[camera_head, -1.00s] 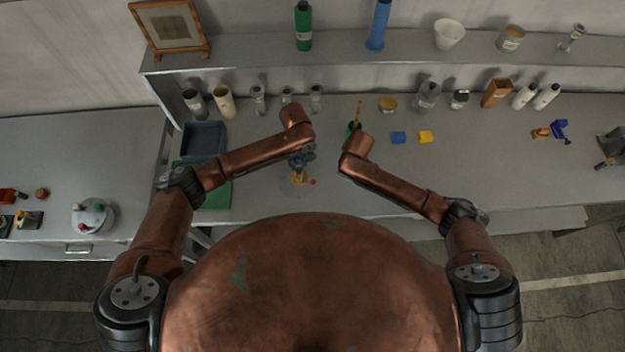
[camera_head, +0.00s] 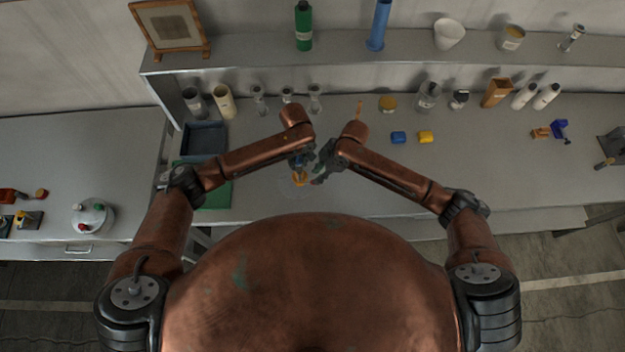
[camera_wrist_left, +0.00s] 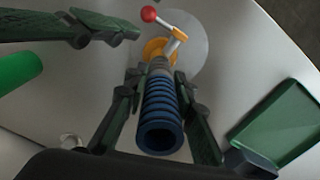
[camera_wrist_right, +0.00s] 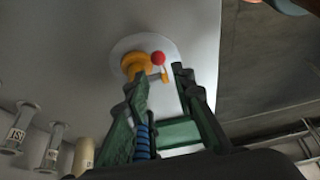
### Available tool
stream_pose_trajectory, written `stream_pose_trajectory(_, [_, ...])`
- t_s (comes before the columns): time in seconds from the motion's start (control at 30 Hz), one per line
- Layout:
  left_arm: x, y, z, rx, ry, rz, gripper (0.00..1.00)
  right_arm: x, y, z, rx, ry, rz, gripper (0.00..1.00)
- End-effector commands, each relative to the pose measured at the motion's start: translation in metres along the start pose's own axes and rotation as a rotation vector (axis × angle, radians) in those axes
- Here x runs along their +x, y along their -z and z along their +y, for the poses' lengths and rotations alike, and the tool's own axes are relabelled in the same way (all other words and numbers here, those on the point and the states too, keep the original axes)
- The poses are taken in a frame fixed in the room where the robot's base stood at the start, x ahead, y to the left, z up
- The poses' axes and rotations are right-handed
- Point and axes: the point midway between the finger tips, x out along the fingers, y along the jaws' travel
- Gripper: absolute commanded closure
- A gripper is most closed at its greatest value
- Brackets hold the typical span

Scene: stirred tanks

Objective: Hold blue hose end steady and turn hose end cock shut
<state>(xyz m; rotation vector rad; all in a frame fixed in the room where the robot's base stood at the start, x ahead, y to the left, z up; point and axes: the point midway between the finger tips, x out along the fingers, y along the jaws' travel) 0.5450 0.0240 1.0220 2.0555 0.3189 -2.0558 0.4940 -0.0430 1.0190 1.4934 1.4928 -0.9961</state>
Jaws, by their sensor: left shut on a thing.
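The blue hose end (camera_wrist_left: 160,115) is ribbed and sits between the fingers of my left gripper (camera_wrist_left: 157,85), which is shut on it. Beyond it is the hose end cock, with an orange body (camera_wrist_left: 155,48) on a pale round disc and a lever ending in a red knob (camera_wrist_left: 149,14). In the head view the cock (camera_head: 299,179) is just below my left gripper (camera_head: 303,161). My right gripper (camera_wrist_right: 163,85) is open and empty, its fingertips just short of the red knob (camera_wrist_right: 158,58). Part of the blue hose (camera_wrist_right: 142,138) shows behind its left finger.
A green tray (camera_head: 218,194) and a dark blue bin (camera_head: 204,138) are left of the hose. Several bottles and glass vessels stand along the back. A blue block (camera_head: 398,138) and a yellow block (camera_head: 426,137) lie to the right. The bench front there is clear.

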Motion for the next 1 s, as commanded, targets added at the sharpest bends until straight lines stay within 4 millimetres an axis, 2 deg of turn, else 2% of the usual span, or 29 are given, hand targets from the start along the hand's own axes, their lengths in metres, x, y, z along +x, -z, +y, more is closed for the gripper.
stream_pose_trajectory(0.1, [0.0,0.0,0.0,0.0,0.0,0.0,1.0,0.023,0.0,0.0,0.002,0.001,0.0,0.77])
stream_pose_trajectory(0.33, [0.0,0.0,0.0,0.0,0.0,0.0,1.0,0.05,0.0,0.0,0.002,0.0,-0.001,0.77])
stream_pose_trajectory(0.73, [0.0,0.0,0.0,0.0,0.0,0.0,1.0,0.056,0.0,0.0,0.001,-0.001,-0.001,0.78])
stream_pose_trajectory(1.0, [0.0,0.0,0.0,0.0,0.0,0.0,1.0,0.056,0.0,0.0,0.001,-0.001,-0.001,0.96])
